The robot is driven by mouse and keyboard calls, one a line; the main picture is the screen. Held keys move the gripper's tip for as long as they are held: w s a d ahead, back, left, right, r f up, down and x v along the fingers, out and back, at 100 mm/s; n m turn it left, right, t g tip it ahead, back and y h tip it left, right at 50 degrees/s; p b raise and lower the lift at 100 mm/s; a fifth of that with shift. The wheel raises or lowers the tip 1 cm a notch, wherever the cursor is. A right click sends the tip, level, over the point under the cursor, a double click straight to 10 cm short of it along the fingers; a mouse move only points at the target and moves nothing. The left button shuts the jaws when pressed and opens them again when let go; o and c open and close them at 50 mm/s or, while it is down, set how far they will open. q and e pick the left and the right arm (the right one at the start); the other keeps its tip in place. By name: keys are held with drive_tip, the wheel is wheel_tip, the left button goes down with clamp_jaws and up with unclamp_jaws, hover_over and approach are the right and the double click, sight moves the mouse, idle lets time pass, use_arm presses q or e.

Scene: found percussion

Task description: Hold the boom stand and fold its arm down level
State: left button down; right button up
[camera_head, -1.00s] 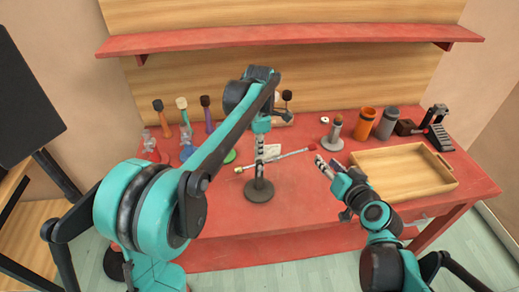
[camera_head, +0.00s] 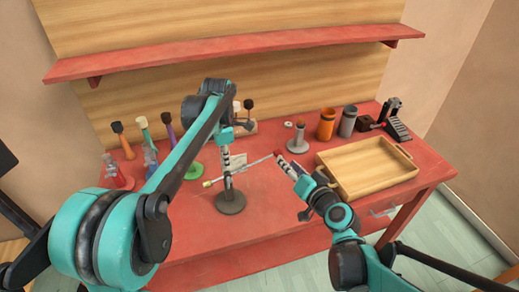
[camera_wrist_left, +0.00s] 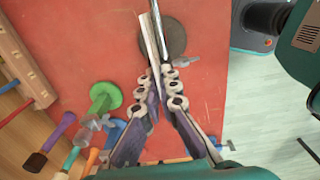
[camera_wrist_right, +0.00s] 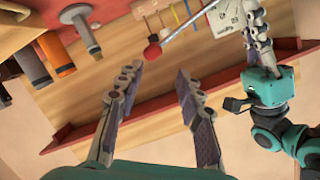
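The boom stand has a round dark base (camera_head: 230,203) on the red table and an upright post. Its thin boom arm (camera_head: 252,164) crosses the post, with a red ball at the right end and a pale yellow tip at the left end, slanting up rightward in the head view. My left gripper (camera_head: 227,160) is around the post; in the left wrist view its fingers (camera_wrist_left: 164,72) close together on it. My right gripper (camera_head: 284,163) is near the red ball. In the right wrist view its fingers (camera_wrist_right: 157,75) are open, with the red ball (camera_wrist_right: 152,52) beyond the gap.
A wooden tray (camera_head: 368,168) lies to the right of my right gripper. Orange (camera_head: 326,124) and grey (camera_head: 347,121) cylinders and a black pedal (camera_head: 396,120) stand behind it. Several coloured mallets stand at the left back. A red shelf (camera_head: 240,53) runs above the table.

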drive_tip(key=w+a+f+m+t, duration=0.1)
drive_tip(key=w+a+m, duration=0.1)
drive_tip(key=w+m, duration=0.2)
drive_tip(key=w+a+f+m+t, duration=0.1)
drive_tip(key=w+m, duration=0.3)
drive_tip(key=w, duration=0.4)
drive_tip(key=shift+w+a+f+t, duration=0.25)
drive_tip(key=shift+a+f+t, duration=0.15)
drive_tip(key=shift+a+f, duration=0.35)
clamp_jaws()
